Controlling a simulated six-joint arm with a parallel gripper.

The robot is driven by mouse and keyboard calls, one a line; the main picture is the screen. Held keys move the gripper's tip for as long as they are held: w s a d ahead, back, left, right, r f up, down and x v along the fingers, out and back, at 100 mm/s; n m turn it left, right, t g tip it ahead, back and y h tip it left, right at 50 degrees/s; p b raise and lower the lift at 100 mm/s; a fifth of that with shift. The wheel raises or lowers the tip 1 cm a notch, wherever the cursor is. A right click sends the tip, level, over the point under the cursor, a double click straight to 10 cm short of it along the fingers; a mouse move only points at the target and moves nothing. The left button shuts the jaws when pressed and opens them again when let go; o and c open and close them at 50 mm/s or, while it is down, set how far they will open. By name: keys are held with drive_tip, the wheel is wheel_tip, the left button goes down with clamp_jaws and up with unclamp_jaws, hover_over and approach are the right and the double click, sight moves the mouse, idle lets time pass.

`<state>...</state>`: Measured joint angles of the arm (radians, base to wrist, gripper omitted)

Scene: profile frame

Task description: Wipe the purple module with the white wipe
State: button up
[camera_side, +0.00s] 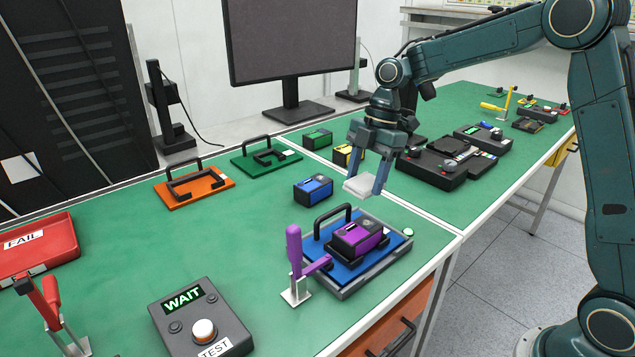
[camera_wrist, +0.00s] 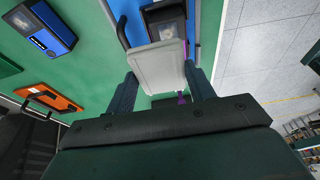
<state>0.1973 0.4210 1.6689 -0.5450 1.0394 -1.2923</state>
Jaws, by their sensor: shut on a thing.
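My gripper (camera_side: 367,182) is shut on the white wipe (camera_side: 358,187), a flat pale pad, and holds it in the air behind and above the purple module. The purple module (camera_side: 352,239) sits on a blue plate (camera_side: 346,272) with a black handle, in a grey fixture. The wipe is apart from the module in the side view. In the wrist view the wipe (camera_wrist: 158,66) lies between the fingers of my gripper (camera_wrist: 160,78). It partly covers the fixture there, and the top of a module (camera_wrist: 166,24) shows beyond it.
A purple-handled clamp (camera_side: 295,250) stands at the fixture's left front. A blue module (camera_side: 313,190) stands behind the fixture. Orange (camera_side: 185,190) and green (camera_side: 245,162) handled plates lie farther back. A test box (camera_side: 200,318) reading WAIT stands at the front.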

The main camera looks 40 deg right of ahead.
sight(359, 220)
wheel_tip(359, 220, down, 7)
drive_tip(key=shift+f, duration=0.2)
drive_tip(key=shift+s+f, duration=0.1)
drive_tip(key=shift+s, duration=1.95)
drive_tip(key=shift+w, duration=2)
wheel_tip(359, 220, up, 2)
drive_tip(key=shift+r, duration=3.1)
drive_tip(key=shift+w, duration=0.15)
